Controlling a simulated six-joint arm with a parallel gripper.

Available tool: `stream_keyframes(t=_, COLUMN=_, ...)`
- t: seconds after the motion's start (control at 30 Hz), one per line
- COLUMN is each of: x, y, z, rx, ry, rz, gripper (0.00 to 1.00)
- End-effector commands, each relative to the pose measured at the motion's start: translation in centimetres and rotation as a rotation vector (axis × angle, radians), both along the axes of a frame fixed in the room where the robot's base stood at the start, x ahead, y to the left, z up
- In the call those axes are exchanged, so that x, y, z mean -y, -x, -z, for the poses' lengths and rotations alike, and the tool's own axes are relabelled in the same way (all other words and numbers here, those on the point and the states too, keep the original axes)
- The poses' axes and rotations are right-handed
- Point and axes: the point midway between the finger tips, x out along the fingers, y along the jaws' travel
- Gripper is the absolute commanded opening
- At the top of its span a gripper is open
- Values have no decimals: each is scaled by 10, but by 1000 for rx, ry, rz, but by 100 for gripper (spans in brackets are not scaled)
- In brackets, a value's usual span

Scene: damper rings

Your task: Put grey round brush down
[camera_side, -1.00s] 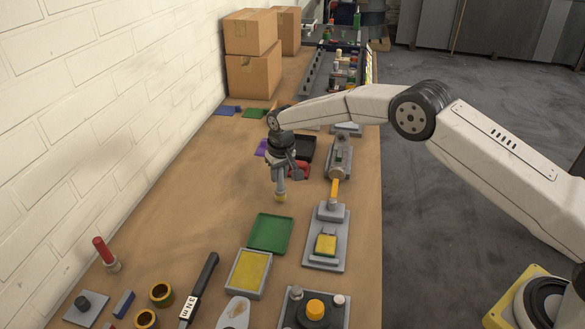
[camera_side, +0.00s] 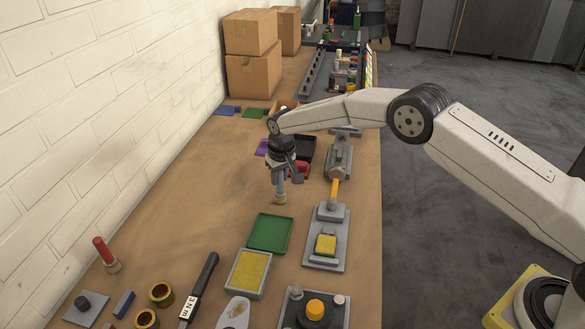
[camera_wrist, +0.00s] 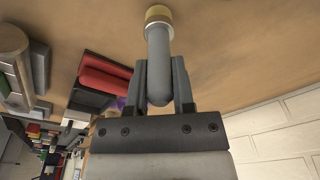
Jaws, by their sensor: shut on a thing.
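The grey round brush (camera_side: 281,194) is upright in my gripper (camera_side: 282,181), with its pale yellowish bristle end pointing down. In the wrist view the brush (camera_wrist: 159,60) lies between the two fingers of my gripper (camera_wrist: 163,80), its brass-coloured tip beyond them. The gripper is shut on the grey handle. In the side view the tip is over bare bench, behind the green tray (camera_side: 270,233). I cannot tell whether the tip touches the bench.
A grey fixture with a yellow block (camera_side: 326,244) stands right of the green tray. A red object (camera_side: 299,169) and a black tray (camera_side: 304,148) are close behind my gripper. A yellow-filled tray (camera_side: 249,273) lies nearer.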

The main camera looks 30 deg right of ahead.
Motion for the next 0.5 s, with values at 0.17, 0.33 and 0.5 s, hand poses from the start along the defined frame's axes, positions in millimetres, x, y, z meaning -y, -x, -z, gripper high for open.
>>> stream_keyframes(t=0.17, x=0, y=0, z=2, rx=1, ry=0, rz=0, gripper=0)
stream_keyframes(t=0.33, x=0, y=0, z=3, rx=1, ry=0, rz=0, gripper=40)
stream_keyframes(t=0.5, x=0, y=0, z=3, rx=1, ry=0, rz=0, gripper=71)
